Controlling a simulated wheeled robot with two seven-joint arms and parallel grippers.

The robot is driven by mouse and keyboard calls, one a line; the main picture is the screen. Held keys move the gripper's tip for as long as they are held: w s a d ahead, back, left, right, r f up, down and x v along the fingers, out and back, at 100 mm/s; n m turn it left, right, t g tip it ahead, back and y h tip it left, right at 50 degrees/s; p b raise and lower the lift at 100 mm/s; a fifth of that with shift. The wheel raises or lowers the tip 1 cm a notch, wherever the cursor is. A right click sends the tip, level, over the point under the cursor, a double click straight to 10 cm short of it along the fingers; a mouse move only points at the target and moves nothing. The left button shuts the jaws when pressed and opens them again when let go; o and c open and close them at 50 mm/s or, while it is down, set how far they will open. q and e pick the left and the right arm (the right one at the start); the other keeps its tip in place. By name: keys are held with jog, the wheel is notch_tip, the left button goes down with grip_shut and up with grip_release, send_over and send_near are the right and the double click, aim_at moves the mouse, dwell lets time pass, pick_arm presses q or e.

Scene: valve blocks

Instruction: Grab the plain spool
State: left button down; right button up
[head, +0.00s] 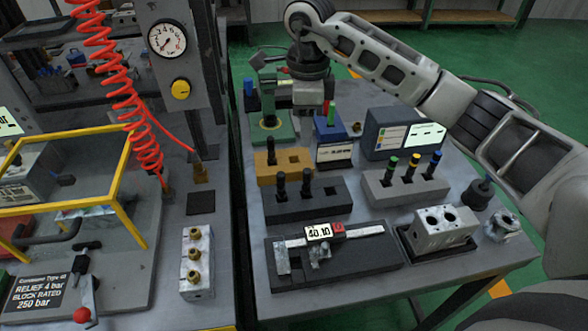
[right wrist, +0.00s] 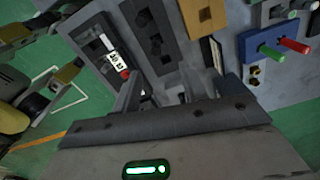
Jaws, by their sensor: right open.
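Plain black spools without coloured tops stand upright in two racks in the head view. One spool (head: 270,151) is in the tan block (head: 267,178). Two more, a left one (head: 281,185) and a right one (head: 306,182), are in the dark grey block (head: 325,208). I cannot tell which one is meant. My right gripper (head: 312,108) is open over the back of the table, behind these racks and near the blue block. Its fingers also show in the right wrist view (right wrist: 175,88), with nothing seen between them. My left gripper is not in view.
A blue block (head: 334,133) holds red- and green-topped pins. A light grey rack (head: 400,192) holds spools with green, yellow and blue tops. A caliper (head: 345,236) lies on a dark tray in front. A metal valve block (head: 440,230) stands front right.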

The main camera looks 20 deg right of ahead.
send_near(307, 182)
jog(key=shift+w+d+f, duration=0.15)
jog(key=shift+w+f, duration=0.3)
jog(key=shift+w, duration=0.05)
notch_tip(307, 182, down, 5)
jog(key=b, duration=0.3)
jog(key=shift+r+b, duration=0.15)
jog(key=shift+b, duration=0.2)
jog(key=shift+f, duration=0.3)
notch_tip(307, 182, down, 4)
jog(key=b, duration=0.3)
jog(key=shift+s+d+f, duration=0.1)
jog(key=shift+s+f, duration=0.05)
jog(key=shift+f, duration=0.4)
grip_shut()
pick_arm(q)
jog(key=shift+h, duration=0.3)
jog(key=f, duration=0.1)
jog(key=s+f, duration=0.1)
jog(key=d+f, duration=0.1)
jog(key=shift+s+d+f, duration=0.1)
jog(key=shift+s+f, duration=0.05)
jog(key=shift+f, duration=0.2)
